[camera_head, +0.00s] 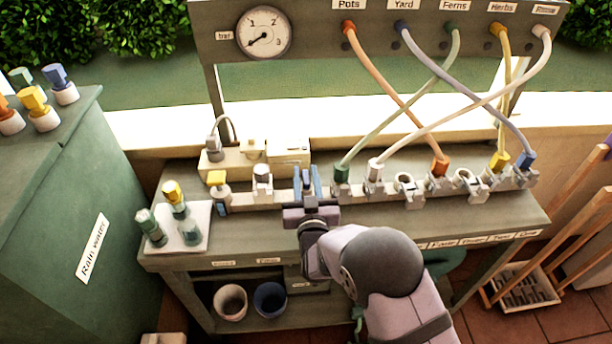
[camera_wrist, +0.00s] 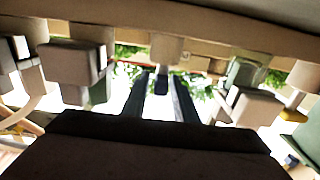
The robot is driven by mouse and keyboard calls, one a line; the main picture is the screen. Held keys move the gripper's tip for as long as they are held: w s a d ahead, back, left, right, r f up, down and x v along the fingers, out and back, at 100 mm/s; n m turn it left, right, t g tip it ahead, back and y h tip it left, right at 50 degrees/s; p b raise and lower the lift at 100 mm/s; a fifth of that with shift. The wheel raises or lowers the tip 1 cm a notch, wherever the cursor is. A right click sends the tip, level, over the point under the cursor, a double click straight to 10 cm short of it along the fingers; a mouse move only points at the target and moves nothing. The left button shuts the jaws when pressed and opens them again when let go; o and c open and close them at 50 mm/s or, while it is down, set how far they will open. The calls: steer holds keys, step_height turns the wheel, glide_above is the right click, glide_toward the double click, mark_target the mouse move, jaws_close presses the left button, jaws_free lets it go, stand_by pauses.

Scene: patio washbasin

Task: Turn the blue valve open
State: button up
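In the wrist view a small blue piece (camera_wrist: 161,85), which I take for the blue valve's handle, shows below a pale block (camera_wrist: 166,48). It lies between the two dark fingers of my gripper (camera_wrist: 160,78), with bright gaps on both sides. In the head view my gripper (camera_head: 308,184) is at the bench's fixture row, right of a white-topped fitting (camera_head: 262,174). Its fingers stand apart. The valve is largely hidden there by the gripper, so its angle and any contact cannot be told.
A yellow-topped fitting (camera_head: 217,179) stands left. Several couplings with hoses run right, including the green hose end (camera_head: 342,173). A pale tray (camera_head: 204,238) with bottle-like parts is at the bench's left. A gauge (camera_head: 264,32) hangs above. Two pots, one white (camera_head: 230,302), stand below.

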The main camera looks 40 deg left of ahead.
jaws_close()
steer(key=shift+w+g+b, duration=0.1)
steer(key=shift+g+b, duration=0.2)
steer(key=shift+n+y, duration=0.4)
steer(key=shift+n+g+y+b, duration=0.75)
steer(key=shift+g+b, duration=0.3)
steer(key=shift+g, duration=0.15)
steer(key=shift+r+n+g+y+b, duration=0.1)
steer(key=shift+n+g+y+b, duration=0.85)
steer(key=shift+g, duration=0.45)
